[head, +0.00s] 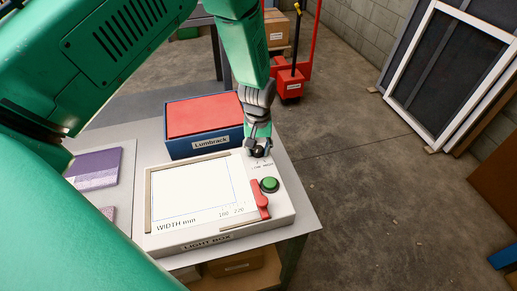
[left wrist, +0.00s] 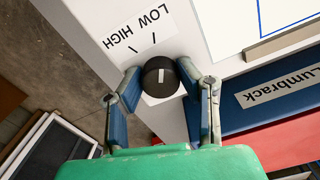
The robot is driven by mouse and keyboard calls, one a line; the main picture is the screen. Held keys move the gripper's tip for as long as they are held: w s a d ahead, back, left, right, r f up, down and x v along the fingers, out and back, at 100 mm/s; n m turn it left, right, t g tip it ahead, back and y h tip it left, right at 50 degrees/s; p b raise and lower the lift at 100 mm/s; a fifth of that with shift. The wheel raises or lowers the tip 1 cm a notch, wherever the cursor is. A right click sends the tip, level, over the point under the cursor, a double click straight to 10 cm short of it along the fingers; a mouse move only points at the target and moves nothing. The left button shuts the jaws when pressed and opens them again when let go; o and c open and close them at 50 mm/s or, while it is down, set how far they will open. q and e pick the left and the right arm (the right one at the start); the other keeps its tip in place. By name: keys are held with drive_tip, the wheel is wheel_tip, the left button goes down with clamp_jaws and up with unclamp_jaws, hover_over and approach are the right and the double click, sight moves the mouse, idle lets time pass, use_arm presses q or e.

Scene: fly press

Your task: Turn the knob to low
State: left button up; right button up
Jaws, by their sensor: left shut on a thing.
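The light box (head: 190,190) is a white unit on the table. Its black round knob (left wrist: 160,77) has a white pointer line and sits beside the upside-down LOW HIGH label (left wrist: 136,28). In the left wrist view the pointer line stands nearly vertical, closer in direction to the LOW tick than to the HIGH tick. My left gripper (head: 257,149) is over the far right corner of the light box and largely hides the knob in the head view. Its two fingers are shut on the knob, one on each side. My right gripper is not in view.
A green button (head: 269,185) and a red lever (head: 260,200) are near the knob on the light box. A blue Lumbrack box (head: 205,147) with a red top stands behind it. Purple packs (head: 95,167) lie left. Open floor is to the right.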

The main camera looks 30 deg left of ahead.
sight(258, 148)
use_arm(q)
drive_tip(key=shift+w+r, duration=0.15)
drive_tip(key=shift+w, duration=0.15)
drive_tip(key=o, duration=1.1)
drive_tip(key=shift+o, duration=0.2)
drive_tip(key=shift+s, duration=0.1)
wheel_tip(258, 148, up, 12)
drive_tip(key=shift+f, duration=0.2)
drive_tip(key=shift+a, duration=0.1)
